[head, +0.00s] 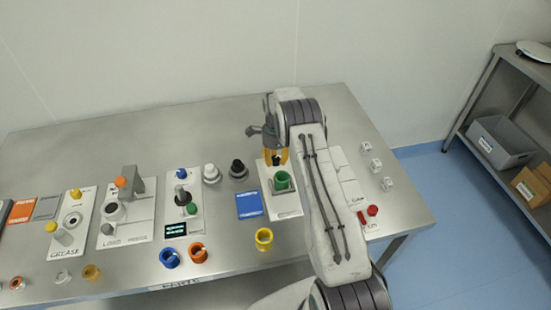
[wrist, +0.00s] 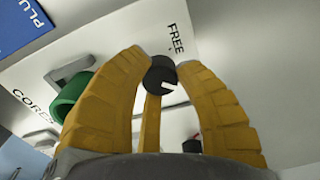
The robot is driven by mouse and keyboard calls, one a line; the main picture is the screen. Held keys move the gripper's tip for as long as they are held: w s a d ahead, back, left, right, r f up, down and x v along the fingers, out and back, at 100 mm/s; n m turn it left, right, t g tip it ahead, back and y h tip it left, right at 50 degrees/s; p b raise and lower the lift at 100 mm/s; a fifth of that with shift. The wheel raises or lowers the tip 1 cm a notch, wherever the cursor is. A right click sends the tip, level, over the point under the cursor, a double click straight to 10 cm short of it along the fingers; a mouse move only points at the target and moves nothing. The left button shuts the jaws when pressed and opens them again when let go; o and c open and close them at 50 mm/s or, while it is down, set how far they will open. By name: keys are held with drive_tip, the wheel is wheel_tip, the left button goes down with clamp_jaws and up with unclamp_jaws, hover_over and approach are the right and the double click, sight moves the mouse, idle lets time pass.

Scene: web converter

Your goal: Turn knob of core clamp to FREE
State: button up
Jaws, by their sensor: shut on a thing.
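The core clamp is a white plate (head: 287,214) with a green ring (head: 282,181), under my gripper in the head view. The dark round knob (wrist: 161,74) sits near the printed word FREE (wrist: 175,38). A white mark on the knob points toward the right of the picture, not at FREE. My gripper (head: 278,157) has its yellow fingers shut on the knob; they also show in the wrist view (wrist: 164,78). The head view hides the knob behind the fingers.
A blue card (head: 249,205) lies left of the plate, and a yellow ring (head: 264,239) in front. A black-topped part (head: 238,169) stands close at left. My arm covers part of the panel at right. Small white blocks (head: 376,165) stand farther right.

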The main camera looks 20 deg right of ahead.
clamp_jaws()
drive_tip(key=shift+f+n+b, duration=0.2)
drive_tip(key=shift+n+b, duration=0.1)
drive_tip(key=shift+b, duration=0.25)
drive_tip(key=shift+n+b, duration=0.3)
drive_tip(key=shift+b, duration=0.05)
drive_tip(key=shift+f+n+b, duration=0.15)
drive_tip(key=shift+n+b, duration=0.55)
drive_tip(key=shift+b, duration=0.2)
drive_tip(key=n+b, duration=0.2)
drive_tip(key=n, duration=0.1)
drive_tip(key=shift+n+b, duration=0.3)
drive_tip(key=n+b, duration=0.1)
drive_tip(key=n, duration=0.3)
drive_tip(key=shift+s+n+b, duration=0.1)
drive_tip(key=shift+n+b, duration=0.2)
drive_tip(key=shift+b, duration=0.05)
drive_tip(key=n, duration=0.5)
drive_tip(key=shift+r+b, duration=0.2)
drive_tip(key=shift+b, duration=0.15)
drive_tip(key=shift+n, duration=0.3)
